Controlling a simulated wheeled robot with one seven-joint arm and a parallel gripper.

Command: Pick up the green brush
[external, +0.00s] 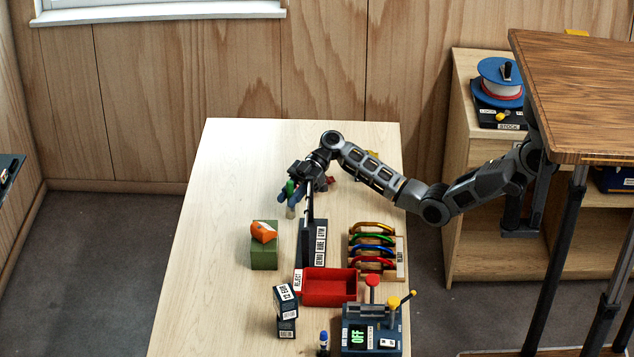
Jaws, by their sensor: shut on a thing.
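The green brush (290,187) is at the upper middle of the table in the external view. Its green part shows upright between the fingers of my gripper (291,196), with a pale end (290,212) below. My gripper is shut on the brush. The fingers cover part of it. I cannot tell whether its pale end touches the table.
A dark labelled rack (313,243) stands just in front. An orange item (263,232) rests on a green block (264,258). The table's far left is clear.

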